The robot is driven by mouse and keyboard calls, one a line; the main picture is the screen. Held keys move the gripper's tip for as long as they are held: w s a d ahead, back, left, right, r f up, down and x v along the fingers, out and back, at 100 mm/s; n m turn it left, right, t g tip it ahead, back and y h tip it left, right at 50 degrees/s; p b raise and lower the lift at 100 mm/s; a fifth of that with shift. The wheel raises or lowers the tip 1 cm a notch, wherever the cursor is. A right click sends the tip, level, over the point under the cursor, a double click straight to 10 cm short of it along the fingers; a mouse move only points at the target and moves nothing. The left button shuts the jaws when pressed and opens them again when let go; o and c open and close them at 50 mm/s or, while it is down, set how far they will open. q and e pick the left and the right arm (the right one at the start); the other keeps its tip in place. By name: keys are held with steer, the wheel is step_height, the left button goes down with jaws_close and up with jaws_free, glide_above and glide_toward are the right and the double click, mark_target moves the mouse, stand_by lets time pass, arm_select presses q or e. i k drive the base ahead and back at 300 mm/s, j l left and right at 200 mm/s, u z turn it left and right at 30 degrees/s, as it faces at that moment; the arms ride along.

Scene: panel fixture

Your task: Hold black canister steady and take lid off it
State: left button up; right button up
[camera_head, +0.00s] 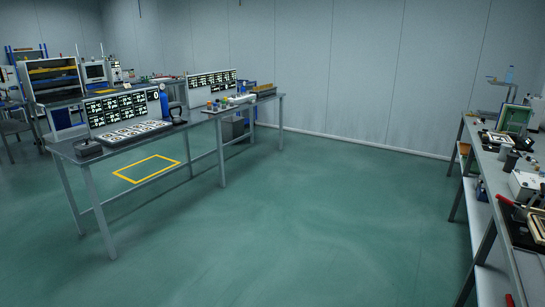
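Neither of my grippers is in view. Several dark items stand on the benches, and I cannot tell which of them, if any, is the black canister. A small dark item (525,144) and another dark upright one (511,161) stand on the right bench. A dark item with a handle-like top (178,116) stands on the left bench. All are too small for me to make out a lid.
The long left bench (210,143) holds panels with black-and-white markings (122,108) and a blue cylinder (164,104). The cluttered right bench (484,158) runs along the right edge. A yellow floor outline (147,178) lies by the left bench. Green floor (330,220) between the benches is clear.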

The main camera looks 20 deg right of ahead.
mark_target(509, 165)
steer(key=i+l+z, duration=0.1)
steer(key=i+z, duration=0.9)
steer(key=z, duration=0.15)
